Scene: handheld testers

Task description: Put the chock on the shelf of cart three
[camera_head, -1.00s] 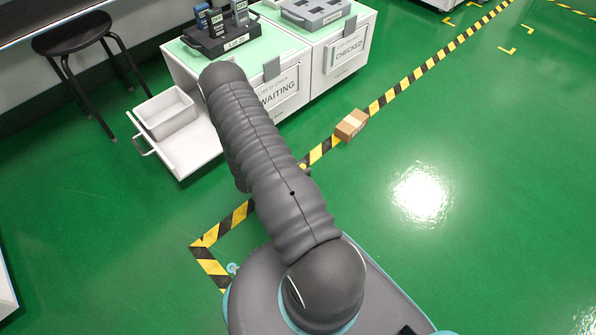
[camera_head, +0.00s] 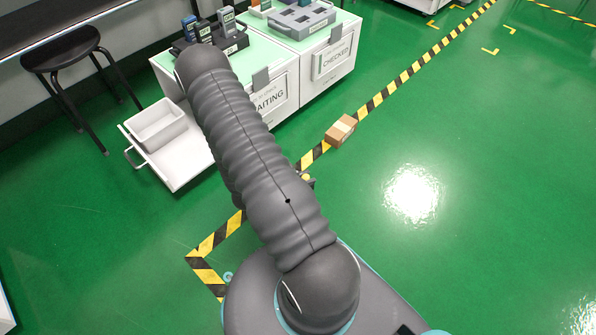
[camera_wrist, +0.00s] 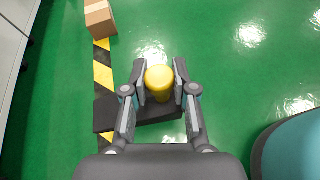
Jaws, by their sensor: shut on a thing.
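My gripper (camera_wrist: 158,88) is shut on the chock in the wrist view. The chock shows as a yellow knob (camera_wrist: 159,78) between the fingers, with a dark flat body (camera_wrist: 158,112) below it. How far the chock is above the floor is hard to tell. In the head view my arm hides most of the gripper and the chock. Two white carts stand side by side, one labelled WAITING (camera_head: 270,98) and one labelled CHECKED (camera_head: 334,58). No number three is readable on either.
A pulled-out white shelf (camera_head: 178,165) carries a white bin (camera_head: 156,125). A cardboard box (camera_head: 340,130) lies on the striped floor tape (camera_head: 385,92) and also shows in the wrist view (camera_wrist: 99,19). A black stool (camera_head: 62,48) stands left. The green floor at right is clear.

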